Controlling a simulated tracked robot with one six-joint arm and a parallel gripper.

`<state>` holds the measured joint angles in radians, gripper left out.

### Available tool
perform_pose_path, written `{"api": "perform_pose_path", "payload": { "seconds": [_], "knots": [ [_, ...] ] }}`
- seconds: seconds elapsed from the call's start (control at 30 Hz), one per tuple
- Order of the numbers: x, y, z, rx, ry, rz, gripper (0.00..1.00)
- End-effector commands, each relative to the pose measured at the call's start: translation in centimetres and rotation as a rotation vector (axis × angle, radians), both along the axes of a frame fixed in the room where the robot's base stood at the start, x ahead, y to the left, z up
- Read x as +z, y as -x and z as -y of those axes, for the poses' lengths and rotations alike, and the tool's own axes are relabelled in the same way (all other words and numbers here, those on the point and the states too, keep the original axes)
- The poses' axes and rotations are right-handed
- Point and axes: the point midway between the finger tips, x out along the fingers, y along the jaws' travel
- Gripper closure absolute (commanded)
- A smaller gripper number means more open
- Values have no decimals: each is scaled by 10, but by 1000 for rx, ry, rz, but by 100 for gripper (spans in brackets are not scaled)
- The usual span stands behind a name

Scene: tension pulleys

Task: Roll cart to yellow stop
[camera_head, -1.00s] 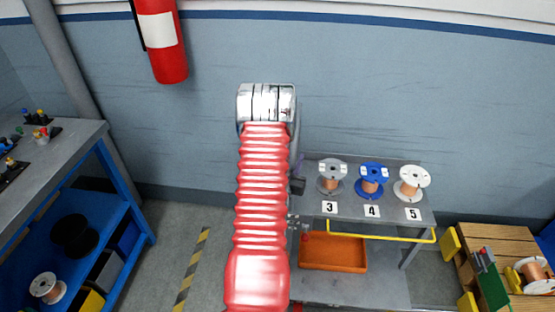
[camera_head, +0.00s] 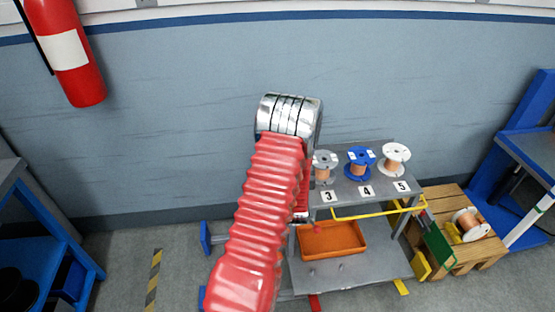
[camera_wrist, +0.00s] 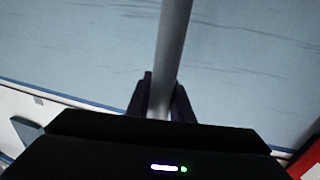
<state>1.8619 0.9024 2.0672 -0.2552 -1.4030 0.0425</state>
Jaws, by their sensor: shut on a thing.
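The grey cart (camera_head: 340,275) stands right of my red arm in the head view. Its top holds grey, blue and white spools over labels 3, 4 and 5, and an orange tray (camera_head: 331,240) sits on its lower shelf. A yellow block (camera_head: 422,265), likely the yellow stop, stands at the wooden pallet, close to the cart's right side; I cannot tell whether they touch. In the wrist view my gripper (camera_wrist: 163,88) is shut on a grey bar (camera_wrist: 172,40), apparently the cart's handle. In the head view my arm hides the gripper.
The wooden pallet (camera_head: 460,255) with a copper spool (camera_head: 472,223) and a green part is right of the cart. Blue benches stand at far left (camera_head: 60,240) and far right (camera_head: 530,150). A striped floor line (camera_head: 153,280) crosses open floor on the left.

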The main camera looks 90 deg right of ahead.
Motion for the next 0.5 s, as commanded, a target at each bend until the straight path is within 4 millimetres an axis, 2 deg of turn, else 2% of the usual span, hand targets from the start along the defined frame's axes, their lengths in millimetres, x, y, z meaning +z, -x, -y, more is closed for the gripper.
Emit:
{"api": "perform_pose_path", "payload": {
  "seconds": [0.03,0.2,0.4,0.5],
  "knots": [
    [2,15,4,-4,5,-2,100],
    [2,53,10,-3,6,-3,100],
    [2,87,15,0,6,-2,100],
    [2,97,18,3,5,-3,100]
  ]
}}
